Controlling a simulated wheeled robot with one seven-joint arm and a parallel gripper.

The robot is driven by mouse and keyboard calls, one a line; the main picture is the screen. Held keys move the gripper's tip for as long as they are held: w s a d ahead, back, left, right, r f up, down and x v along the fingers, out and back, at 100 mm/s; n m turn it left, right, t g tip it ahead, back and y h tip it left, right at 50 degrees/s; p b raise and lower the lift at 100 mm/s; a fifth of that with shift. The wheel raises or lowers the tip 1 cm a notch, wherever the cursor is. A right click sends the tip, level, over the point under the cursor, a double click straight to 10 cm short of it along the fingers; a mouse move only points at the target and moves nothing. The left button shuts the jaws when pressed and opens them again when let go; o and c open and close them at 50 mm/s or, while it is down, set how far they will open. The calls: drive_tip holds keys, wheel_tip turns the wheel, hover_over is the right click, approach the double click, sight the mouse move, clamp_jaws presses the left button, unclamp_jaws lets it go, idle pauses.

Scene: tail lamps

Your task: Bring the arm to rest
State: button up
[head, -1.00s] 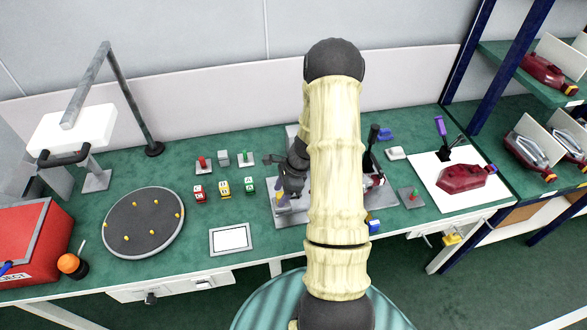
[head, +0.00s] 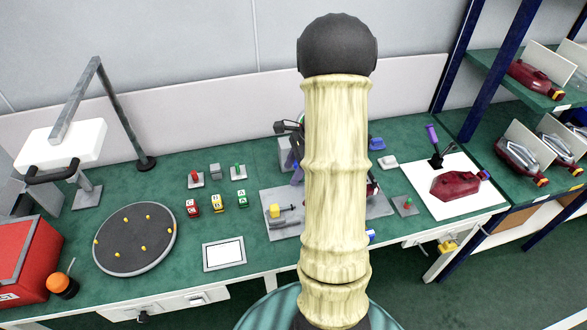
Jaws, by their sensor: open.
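My arm (head: 336,170) stands up through the middle of the head view, with its dark elbow joint at the top. My gripper (head: 288,127) shows only in part, as dark pieces poking out left of the arm above the back of the bench. It is open, and I see nothing held in it. The arm hides the rest of the gripper and the middle of the grey fixture plate (head: 283,222) below.
The green bench holds a round dark turntable (head: 135,238), small lettered blocks (head: 217,202), a white-faced panel (head: 224,254), a red box (head: 25,262) and a lamp stand (head: 118,110). At right, a red tail lamp (head: 457,186) lies on a white board; shelves (head: 500,70) hold more lamps.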

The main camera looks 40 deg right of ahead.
idle(0.4)
drive_tip(key=s+a+r+n+h, duration=0.1)
drive_tip(key=s+a+r+n, duration=0.1)
drive_tip(key=a+n, duration=0.4)
drive_tip(key=s+a+r+n+h, duration=0.1)
drive_tip(key=s+a+r+n, duration=0.1)
drive_tip(key=s+a+n, duration=0.2)
drive_tip(key=s+a+r+n+t+h, duration=0.1)
drive_tip(key=s+a+n, duration=0.3)
drive_tip(key=a+n, duration=0.6)
drive_tip(key=shift+r+n+h, duration=0.45)
drive_tip(key=shift+n+h, duration=0.15)
drive_tip(key=shift+n, duration=0.5)
drive_tip(key=shift+c, duration=1.4)
drive_tip(key=shift+a, duration=0.1)
